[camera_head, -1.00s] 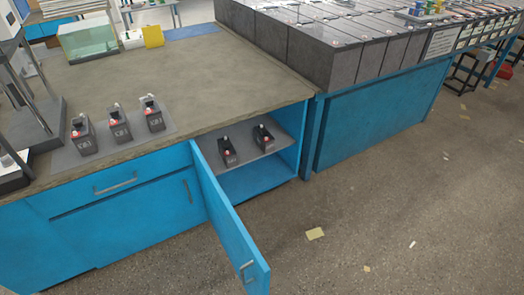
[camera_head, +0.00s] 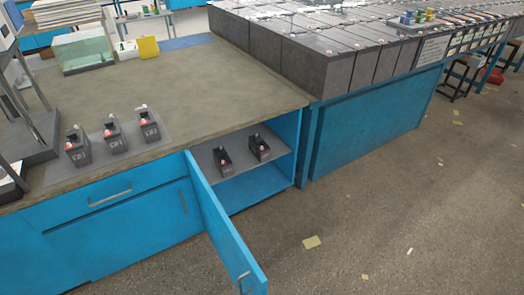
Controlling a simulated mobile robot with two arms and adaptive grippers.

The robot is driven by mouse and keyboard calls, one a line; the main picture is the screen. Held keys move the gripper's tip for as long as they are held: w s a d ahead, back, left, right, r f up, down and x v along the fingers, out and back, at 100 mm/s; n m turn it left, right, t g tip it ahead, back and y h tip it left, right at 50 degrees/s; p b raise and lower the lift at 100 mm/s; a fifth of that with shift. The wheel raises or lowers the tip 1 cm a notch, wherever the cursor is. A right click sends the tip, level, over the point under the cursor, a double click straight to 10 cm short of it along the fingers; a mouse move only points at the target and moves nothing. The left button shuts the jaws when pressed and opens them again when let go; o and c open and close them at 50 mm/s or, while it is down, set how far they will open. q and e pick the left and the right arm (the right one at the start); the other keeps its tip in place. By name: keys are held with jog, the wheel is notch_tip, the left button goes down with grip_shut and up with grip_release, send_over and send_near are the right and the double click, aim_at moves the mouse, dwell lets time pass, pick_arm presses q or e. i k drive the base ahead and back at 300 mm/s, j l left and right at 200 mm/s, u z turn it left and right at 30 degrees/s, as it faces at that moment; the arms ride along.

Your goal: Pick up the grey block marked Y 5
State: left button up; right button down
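Rows of large grey blocks (camera_head: 302,65) stand on the blue bench at the upper right. Their markings are too small to read, so I cannot tell which one is Y 5. Three small dark grey blocks with red and white caps stand on a grey mat on the left worktop: the left one (camera_head: 78,150), the middle one (camera_head: 115,138) and the right one (camera_head: 147,128). Two more, a left one (camera_head: 223,163) and a right one (camera_head: 260,149), stand on the shelf inside the open blue cabinet. Their marks are also unreadable. Neither gripper is in view.
The cabinet door (camera_head: 228,228) stands open, jutting over the floor. A glass tank (camera_head: 83,52) and a yellow box (camera_head: 149,47) are at the worktop's back. Stools (camera_head: 460,78) stand at the far right.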

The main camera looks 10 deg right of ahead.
aim_at(258, 146)
jog(key=i+l+u, duration=0.1)
jog(key=l+u, duration=0.2)
jog(key=l, duration=0.6)
jog(key=l+u, duration=0.3)
jog(key=l, duration=0.6)
